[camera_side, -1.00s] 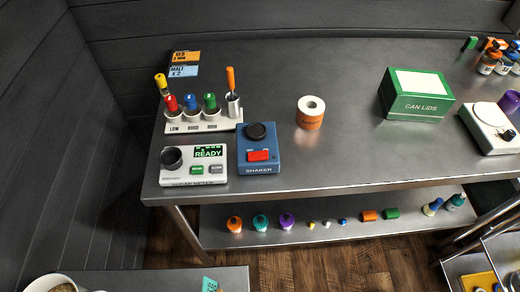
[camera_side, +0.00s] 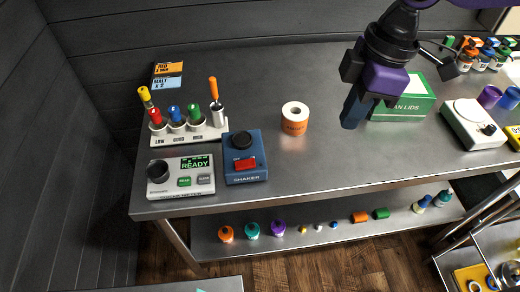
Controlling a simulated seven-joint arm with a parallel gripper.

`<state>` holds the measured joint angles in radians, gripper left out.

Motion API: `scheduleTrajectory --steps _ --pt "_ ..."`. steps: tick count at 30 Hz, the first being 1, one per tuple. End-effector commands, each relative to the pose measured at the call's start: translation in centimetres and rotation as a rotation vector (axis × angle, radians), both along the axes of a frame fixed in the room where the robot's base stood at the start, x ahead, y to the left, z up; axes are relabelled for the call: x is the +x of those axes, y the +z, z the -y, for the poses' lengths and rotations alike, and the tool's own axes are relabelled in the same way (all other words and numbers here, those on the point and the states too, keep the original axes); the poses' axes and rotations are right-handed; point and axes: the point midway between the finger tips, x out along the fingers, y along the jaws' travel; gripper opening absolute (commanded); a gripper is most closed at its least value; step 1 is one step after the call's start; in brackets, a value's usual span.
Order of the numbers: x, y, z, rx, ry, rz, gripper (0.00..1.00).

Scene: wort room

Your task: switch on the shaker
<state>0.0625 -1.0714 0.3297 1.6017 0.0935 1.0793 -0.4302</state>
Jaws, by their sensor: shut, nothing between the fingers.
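The shaker (camera_side: 245,157) is a blue box on the metal bench, left of the middle. It has a round black top part and a red switch (camera_side: 245,164) on its front, above the word SHAKER. Nothing stands on it. My gripper (camera_side: 352,112) hangs over the right half of the bench, in front of the green can-lids box. It is shut and empty, well to the right of the shaker and apart from it. Which way the switch is tipped is hard to tell at this size.
A white device reading READY (camera_side: 181,176) stands just left of the shaker. Behind are a rack with coloured tubes (camera_side: 190,132) and an orange-and-white roll (camera_side: 295,118). The can-lids box (camera_side: 405,103) and a white scale-like device (camera_side: 472,125) stand right. Bench between roll and shaker is clear.

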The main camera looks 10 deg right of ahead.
Motion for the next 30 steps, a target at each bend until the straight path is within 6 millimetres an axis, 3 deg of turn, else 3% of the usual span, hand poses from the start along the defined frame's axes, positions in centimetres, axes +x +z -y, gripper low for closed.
scheduleTrajectory --steps 1,6,13,19,30 --pt "0.8 -0.1 -1.7 0.007 0.017 0.002 0.0" --pt "2.9 -0.5 -6.7 0.032 0.076 0.01 0.0" --pt "4.9 -1.1 -11.5 0.06 0.141 0.025 0.0" --pt "5.6 -1.3 -13.1 0.071 0.164 0.03 0.0" --pt "5.6 -1.3 -13.3 0.073 0.168 0.032 0.0"
